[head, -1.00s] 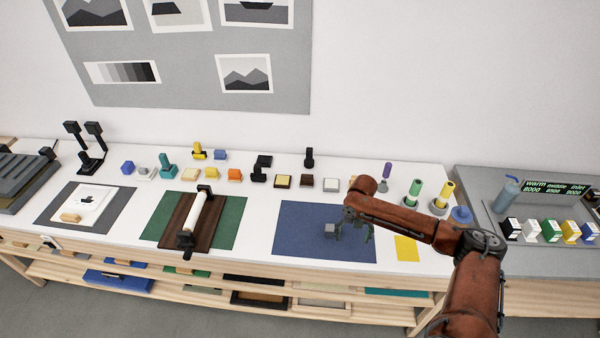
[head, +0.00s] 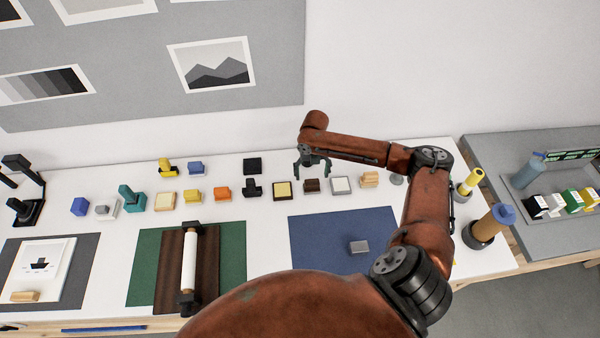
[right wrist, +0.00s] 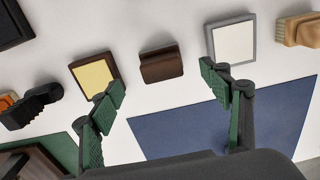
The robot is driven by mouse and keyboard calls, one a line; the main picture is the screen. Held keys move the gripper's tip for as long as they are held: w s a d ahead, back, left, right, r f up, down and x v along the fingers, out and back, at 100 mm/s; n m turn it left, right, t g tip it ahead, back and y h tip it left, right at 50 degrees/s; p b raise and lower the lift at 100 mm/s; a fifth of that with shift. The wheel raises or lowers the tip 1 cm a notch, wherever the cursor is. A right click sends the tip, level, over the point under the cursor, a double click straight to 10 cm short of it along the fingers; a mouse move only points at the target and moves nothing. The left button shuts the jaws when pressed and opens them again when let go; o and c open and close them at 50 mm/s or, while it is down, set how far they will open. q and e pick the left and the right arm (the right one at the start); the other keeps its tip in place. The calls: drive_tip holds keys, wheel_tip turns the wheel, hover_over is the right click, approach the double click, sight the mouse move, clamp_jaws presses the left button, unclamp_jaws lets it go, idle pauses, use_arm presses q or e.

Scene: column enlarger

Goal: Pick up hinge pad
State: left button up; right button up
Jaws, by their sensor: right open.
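No label marks the hinge pad, so I cannot tell for sure which piece it is. In the right wrist view this brown block (right wrist: 161,65) lies ahead of the gap between the spread green fingers (right wrist: 165,85), with nothing held. Beside it are a yellow-topped dark-framed pad (right wrist: 95,74) on the left and a white-topped grey-framed pad (right wrist: 232,41) on the right. My left gripper is out of view.
A grey block (head: 359,247) lies on the blue mat (head: 325,231). A green mat (head: 225,282) carries a brown board with a white roller (head: 189,262). A tan brush-like block (head: 370,179) and several small coloured pieces share the row. Bottles stand at the right.

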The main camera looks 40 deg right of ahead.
sight(312, 181)
drive_tip(key=shift+w, duration=0.2)
drive_tip(key=shift+s+f, duration=0.2)
drive_tip(key=shift+f, duration=0.9)
drive_tip(key=f, duration=0.1)
drive_tip(key=f+p, duration=0.1)
drive_tip(key=f, duration=0.2)
drive_tip(key=shift+s+f+p, duration=0.2)
drive_tip(key=shift+s+p, duration=0.05)
drive_tip(key=shift+p, duration=0.1)
drive_tip(key=shift+f, duration=0.5)
drive_tip(key=c, duration=1.3)
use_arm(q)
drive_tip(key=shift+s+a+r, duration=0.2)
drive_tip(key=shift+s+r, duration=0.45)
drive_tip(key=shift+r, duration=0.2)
use_arm(e)
drive_tip(key=shift+r, duration=0.15)
